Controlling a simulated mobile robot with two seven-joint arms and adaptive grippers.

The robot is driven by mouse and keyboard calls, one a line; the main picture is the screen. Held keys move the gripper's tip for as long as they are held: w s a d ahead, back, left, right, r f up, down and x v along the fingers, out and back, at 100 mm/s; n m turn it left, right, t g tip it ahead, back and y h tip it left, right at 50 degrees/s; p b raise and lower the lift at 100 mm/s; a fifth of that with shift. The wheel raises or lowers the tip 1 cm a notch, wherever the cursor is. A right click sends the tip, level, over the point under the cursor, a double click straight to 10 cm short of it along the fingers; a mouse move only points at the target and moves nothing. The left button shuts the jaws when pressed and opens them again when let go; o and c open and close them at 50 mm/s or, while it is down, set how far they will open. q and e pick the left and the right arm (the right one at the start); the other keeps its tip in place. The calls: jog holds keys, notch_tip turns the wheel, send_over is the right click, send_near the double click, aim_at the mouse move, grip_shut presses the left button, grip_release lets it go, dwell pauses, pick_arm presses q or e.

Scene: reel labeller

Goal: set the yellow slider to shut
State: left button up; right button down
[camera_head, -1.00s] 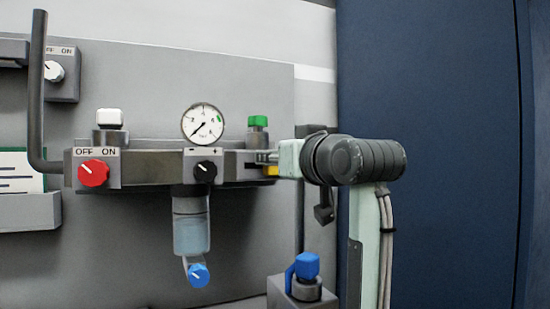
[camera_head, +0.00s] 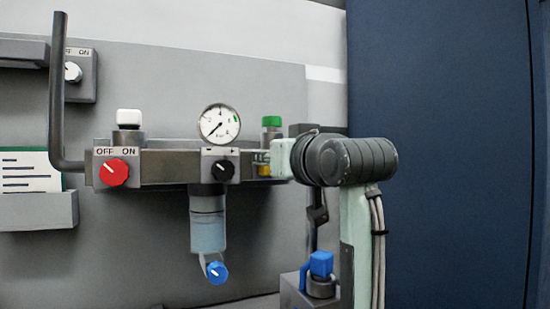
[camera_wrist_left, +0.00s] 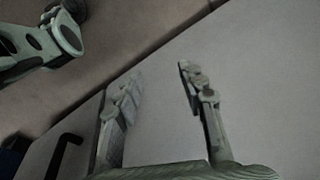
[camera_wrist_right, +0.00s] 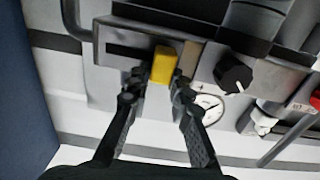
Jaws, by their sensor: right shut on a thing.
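The yellow slider (camera_wrist_right: 164,64) sits in a dark slot on the grey air unit. In the right wrist view it is between the two fingers of my right gripper (camera_wrist_right: 157,80), which is shut on it. An empty stretch of slot shows to its left there. In the head view the slider (camera_head: 264,170) is mostly hidden by my right gripper (camera_head: 263,160), below the green-capped fitting. My left gripper (camera_wrist_left: 160,78) is open and empty in the left wrist view, in front of a plain pale surface, away from the slider.
Around the slider are a black knob (camera_head: 223,169), a pressure gauge (camera_head: 219,123), the green cap (camera_head: 271,121) and a red OFF/ON knob (camera_head: 114,173). A bent dark bar (camera_head: 57,100) stands at left. A blue knob (camera_head: 320,264) sits low beside my right arm.

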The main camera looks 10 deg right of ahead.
jog(key=shift+a, duration=0.25)
jog(key=c, duration=1.4)
grip_release()
jog(key=shift+s+a, duration=0.1)
pick_arm(q)
jog(key=shift+w+d, duration=0.15)
jog(key=shift+w, duration=0.05)
pick_arm(e)
jog(key=shift+o, duration=0.2)
jog(key=s+d, duration=0.2)
jog(key=s, duration=0.9)
jog(key=shift+s+d, duration=0.3)
jog(key=shift+s, duration=0.1)
